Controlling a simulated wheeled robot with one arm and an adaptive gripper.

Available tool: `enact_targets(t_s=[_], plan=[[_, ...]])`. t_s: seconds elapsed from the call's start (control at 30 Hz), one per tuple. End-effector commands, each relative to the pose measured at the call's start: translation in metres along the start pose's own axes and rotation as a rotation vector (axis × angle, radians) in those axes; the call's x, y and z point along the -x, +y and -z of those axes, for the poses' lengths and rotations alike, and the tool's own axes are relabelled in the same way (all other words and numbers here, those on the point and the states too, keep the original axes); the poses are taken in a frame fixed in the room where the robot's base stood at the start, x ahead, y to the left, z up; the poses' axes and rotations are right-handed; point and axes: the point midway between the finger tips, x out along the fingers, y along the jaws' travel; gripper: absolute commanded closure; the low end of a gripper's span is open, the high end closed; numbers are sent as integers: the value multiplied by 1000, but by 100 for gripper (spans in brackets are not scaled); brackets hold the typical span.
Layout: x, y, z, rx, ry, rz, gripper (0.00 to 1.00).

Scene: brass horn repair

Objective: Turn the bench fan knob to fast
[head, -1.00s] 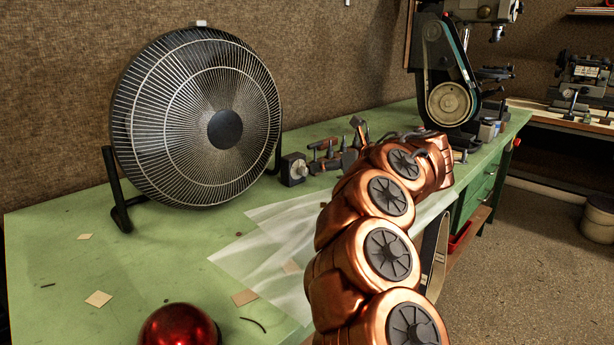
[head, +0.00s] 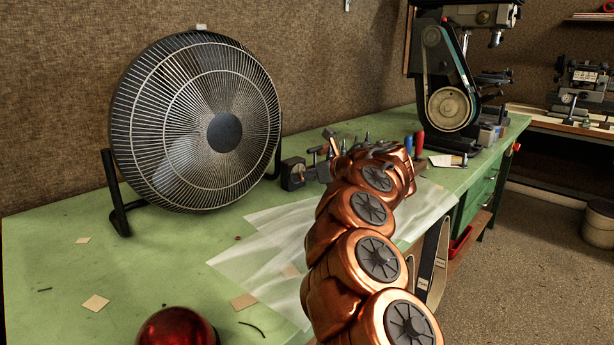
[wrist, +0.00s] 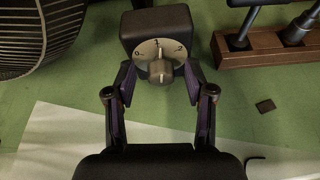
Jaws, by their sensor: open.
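The bench fan (head: 195,120) stands on the green bench at the left of the head view. Its black control box (head: 293,172) sits just right of it, and also shows at the top of the wrist view (wrist: 158,24). The box carries a round, pale dial (wrist: 146,50) marked 0, 1 and 2 from left to right. A grey knob (wrist: 161,70) is at its centre; its upper ridge seems to point near 1. My gripper (wrist: 159,80) is open, with one finger on each side of the knob. I cannot tell whether either finger touches it.
A wooden tool rack (wrist: 262,48) stands right of the box. The fan's guard (wrist: 22,30) is close on the left. A translucent sheet (head: 265,255) lies on the bench. A red dome (head: 177,328) is at the front. A belt machine (head: 450,90) stands farther back.

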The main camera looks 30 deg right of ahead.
Motion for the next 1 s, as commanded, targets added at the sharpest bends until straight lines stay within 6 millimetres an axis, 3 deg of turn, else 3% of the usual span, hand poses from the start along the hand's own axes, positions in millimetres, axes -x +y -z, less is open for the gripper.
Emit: enact_targets(t_s=[0.23, 0.73, 1.0], plan=[[-1, 0, 0, -1, 0, 2, 47], [0, -1, 0, 0, 0, 2, 99], [0, -1, -1, -14, 1, -4, 100]])
